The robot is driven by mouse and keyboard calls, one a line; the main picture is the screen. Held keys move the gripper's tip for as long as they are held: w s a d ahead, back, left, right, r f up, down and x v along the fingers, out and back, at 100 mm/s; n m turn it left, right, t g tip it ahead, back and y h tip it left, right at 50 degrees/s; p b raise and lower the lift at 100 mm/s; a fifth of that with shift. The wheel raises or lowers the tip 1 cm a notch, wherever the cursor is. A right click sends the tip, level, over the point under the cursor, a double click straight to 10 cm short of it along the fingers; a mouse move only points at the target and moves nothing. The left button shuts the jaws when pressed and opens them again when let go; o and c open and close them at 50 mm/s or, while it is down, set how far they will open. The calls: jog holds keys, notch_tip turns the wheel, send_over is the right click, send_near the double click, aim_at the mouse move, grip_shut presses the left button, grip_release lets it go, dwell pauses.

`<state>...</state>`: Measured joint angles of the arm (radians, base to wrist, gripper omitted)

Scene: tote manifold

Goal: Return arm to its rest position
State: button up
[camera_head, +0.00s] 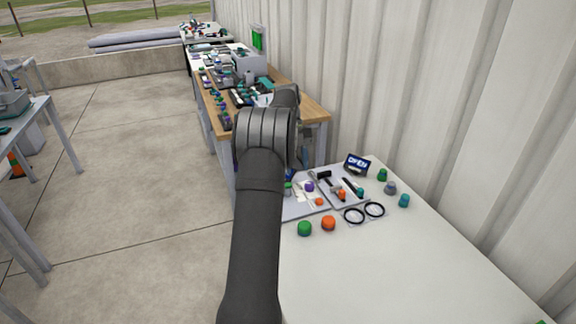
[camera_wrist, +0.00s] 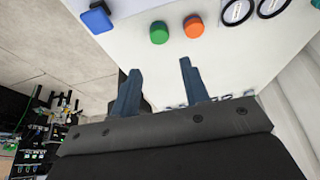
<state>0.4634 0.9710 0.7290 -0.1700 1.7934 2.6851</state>
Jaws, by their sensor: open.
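My arm rises across the middle of the head view and hides part of the tables behind it; my gripper is not visible there. In the wrist view my gripper (camera_wrist: 160,78) shows two blue-grey fingers standing well apart. Nothing is between them. Beyond the fingertips are a green cap (camera_wrist: 159,33) and an orange cap (camera_wrist: 194,26) on the white table. In the head view the same green cap (camera_head: 305,228) and orange cap (camera_head: 328,223) sit near my arm on the table.
The white table (camera_head: 400,270) has a clear front area. Behind it lie a grey tray (camera_head: 308,210) with small parts, two black rings (camera_head: 354,215), several caps and an OPEN sign (camera_head: 357,165). A crowded wooden bench (camera_head: 312,108) stands beyond. A corrugated wall (camera_head: 440,100) bounds the right.

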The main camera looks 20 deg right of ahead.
dwell(0.3)
jog(key=w+a+f, duration=0.4)
jog(key=w, duration=0.1)
jog(key=w+a+f, duration=0.2)
jog(key=w, duration=0.1)
jog(key=shift+w+a+f, duration=0.25)
jog(key=shift+a+f, duration=0.1)
jog(key=shift+a, duration=0.05)
jog(key=shift+w+a+f, duration=0.1)
jog(key=shift+w+f, duration=0.05)
jog(key=shift+f, duration=0.45)
jog(key=shift+w+a+f, duration=0.1)
jog(key=shift+f, duration=1.45)
